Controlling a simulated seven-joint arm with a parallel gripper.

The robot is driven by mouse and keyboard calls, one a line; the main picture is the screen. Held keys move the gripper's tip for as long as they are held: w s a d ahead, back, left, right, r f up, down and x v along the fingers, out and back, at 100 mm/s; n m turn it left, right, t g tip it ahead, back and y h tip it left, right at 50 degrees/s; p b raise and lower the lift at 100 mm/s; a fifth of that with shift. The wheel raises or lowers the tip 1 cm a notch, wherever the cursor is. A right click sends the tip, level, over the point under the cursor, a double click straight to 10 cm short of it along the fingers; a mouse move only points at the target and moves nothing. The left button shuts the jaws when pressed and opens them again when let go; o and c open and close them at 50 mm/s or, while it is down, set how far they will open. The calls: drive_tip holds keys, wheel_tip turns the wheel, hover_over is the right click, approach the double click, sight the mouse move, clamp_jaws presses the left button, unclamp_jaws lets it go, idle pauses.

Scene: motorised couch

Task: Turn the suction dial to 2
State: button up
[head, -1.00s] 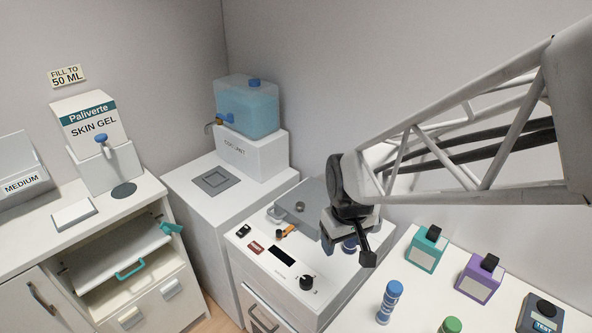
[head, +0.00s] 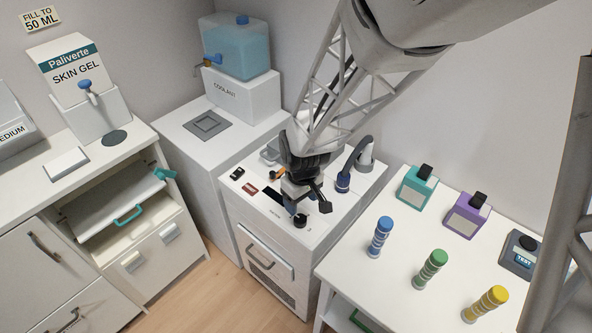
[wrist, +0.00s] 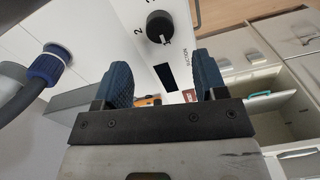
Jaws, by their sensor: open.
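The suction dial is a black round knob on the white console top (head: 325,232). In the wrist view the dial (wrist: 160,27) shows beyond my fingertips, roughly between them in width and apart from both. A light pointer mark sits on its lower side. A printed 2 (wrist: 138,30) stands to its left, with another mark partly cut off above. My gripper (wrist: 162,62) is open and empty, its two blue pads spread apart. In the head view my gripper (head: 308,206) hangs over the console close to the dial (head: 300,221). The exact gap is unclear there.
A dark display (wrist: 172,76) and an orange switch (wrist: 147,101) are on the panel. A grey hose with a blue end (head: 343,182) stands behind my gripper. Bottles and a blue cylinder (head: 379,238) occupy the table at right. Floor is free in front.

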sight(300, 218)
drive_tip(key=shift+f, duration=0.1)
drive_tip(key=shift+f, duration=3.75)
drive_tip(key=c, duration=0.9)
